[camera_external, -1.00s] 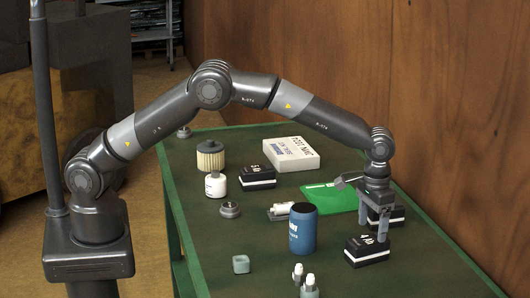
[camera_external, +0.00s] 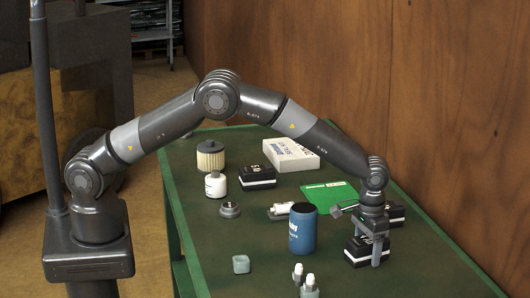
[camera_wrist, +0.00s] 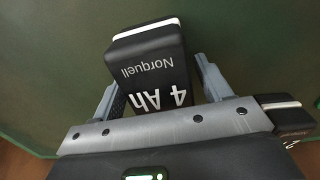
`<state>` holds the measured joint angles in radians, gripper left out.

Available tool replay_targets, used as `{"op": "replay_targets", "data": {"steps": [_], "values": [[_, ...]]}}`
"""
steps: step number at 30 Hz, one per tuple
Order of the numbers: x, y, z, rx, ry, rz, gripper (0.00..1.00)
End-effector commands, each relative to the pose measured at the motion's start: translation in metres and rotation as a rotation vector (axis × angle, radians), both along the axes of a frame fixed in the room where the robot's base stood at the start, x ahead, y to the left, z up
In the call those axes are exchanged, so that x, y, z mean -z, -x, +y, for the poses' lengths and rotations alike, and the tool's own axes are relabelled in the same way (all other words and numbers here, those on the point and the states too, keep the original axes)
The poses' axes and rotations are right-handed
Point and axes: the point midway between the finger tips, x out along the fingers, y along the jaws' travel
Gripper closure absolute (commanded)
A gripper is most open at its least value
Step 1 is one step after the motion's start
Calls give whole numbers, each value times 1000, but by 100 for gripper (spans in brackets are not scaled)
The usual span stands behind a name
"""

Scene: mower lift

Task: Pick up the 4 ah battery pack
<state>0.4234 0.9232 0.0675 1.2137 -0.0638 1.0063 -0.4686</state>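The 4 Ah battery pack (camera_external: 357,255) is a black block with a white stripe, standing on the green table's right front part. In the wrist view its top reads "4 Ah Norquell" (camera_wrist: 150,68), upside down. My gripper (camera_external: 368,248) is right above and around it, pointing down, its fingers lowered beside the pack. In the wrist view my gripper (camera_wrist: 160,92) is open, with one finger on each side of the pack's near part. A small gap shows by the right finger; contact on the left is unclear. The pack's near end is hidden by my gripper body.
A blue canister (camera_external: 303,230) stands left of the pack. Another black pack (camera_external: 395,214) lies close behind my gripper, and a third black pack (camera_external: 257,177) stands farther back. A green sheet (camera_external: 330,197), a white box (camera_external: 291,155) and small bottles (camera_external: 309,288) are also on the table.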

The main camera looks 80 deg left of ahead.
Motion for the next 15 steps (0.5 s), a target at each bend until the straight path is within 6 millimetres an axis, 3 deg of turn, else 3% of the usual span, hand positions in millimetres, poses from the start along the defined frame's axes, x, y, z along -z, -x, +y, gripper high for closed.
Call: {"op": "replay_targets", "data": {"steps": [15], "values": [[0, 0, 0, 0, 0, 0, 72]]}}
